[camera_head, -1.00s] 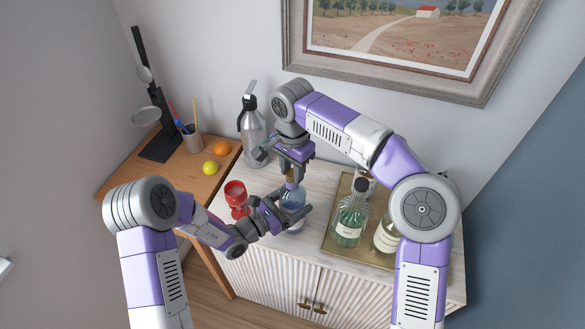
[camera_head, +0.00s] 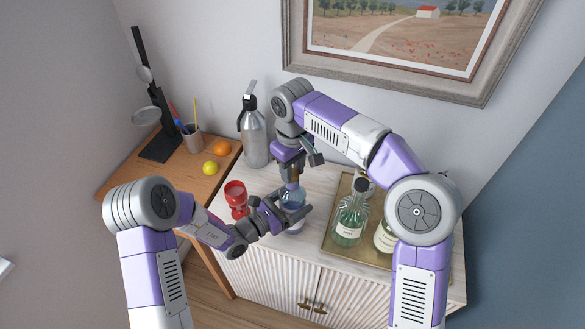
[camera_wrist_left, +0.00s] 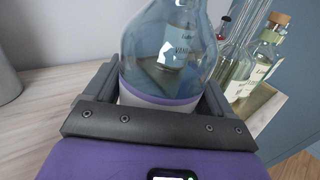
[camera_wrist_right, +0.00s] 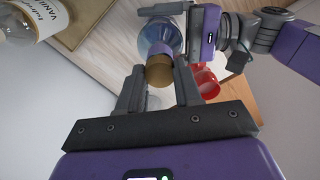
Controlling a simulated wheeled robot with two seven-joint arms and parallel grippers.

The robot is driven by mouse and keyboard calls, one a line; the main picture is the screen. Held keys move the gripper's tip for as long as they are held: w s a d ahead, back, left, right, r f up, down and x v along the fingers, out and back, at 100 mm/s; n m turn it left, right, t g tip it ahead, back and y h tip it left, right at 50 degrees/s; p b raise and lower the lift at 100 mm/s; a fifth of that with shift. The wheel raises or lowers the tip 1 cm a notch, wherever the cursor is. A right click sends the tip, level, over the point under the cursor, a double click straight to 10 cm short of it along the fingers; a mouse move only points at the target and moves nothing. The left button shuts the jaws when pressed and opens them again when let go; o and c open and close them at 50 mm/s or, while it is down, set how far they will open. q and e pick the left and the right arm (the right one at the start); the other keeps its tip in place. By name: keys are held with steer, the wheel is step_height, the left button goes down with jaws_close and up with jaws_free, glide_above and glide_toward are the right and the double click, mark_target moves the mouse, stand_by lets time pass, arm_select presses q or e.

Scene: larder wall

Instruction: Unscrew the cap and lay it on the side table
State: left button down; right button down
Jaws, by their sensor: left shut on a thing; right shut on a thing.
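A clear blue glass bottle (camera_head: 292,196) stands upright on the pale cabinet top. It also shows in the left wrist view (camera_wrist_left: 165,45) and the right wrist view (camera_wrist_right: 160,38). My left gripper (camera_head: 289,212) is shut around its lower body from the side. The brown-gold cap (camera_wrist_right: 159,72) is at the bottle's neck end. My right gripper (camera_head: 292,175) points down from above and is shut on the cap, with a finger on each side of it. Whether the cap is loose on its thread cannot be told. The wooden side table (camera_head: 135,184) is at the left.
A red glass (camera_head: 236,194) stands close left of the bottle, near my left wrist. A metal siphon (camera_head: 254,135) stands behind. A brass tray (camera_head: 331,236) with several bottles is at the right. An orange (camera_head: 222,147), lemon (camera_head: 210,168) and pen cup (camera_head: 192,138) occupy the side table's back; its front is clear.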

steer(key=n, duration=0.5)
steer(key=shift+n, duration=0.3)
steer(key=n, duration=0.3)
steer(key=shift+n, duration=0.3)
steer(key=n, duration=1)
steer(key=shift+r, duration=0.3)
steer(key=shift+r, duration=0.85)
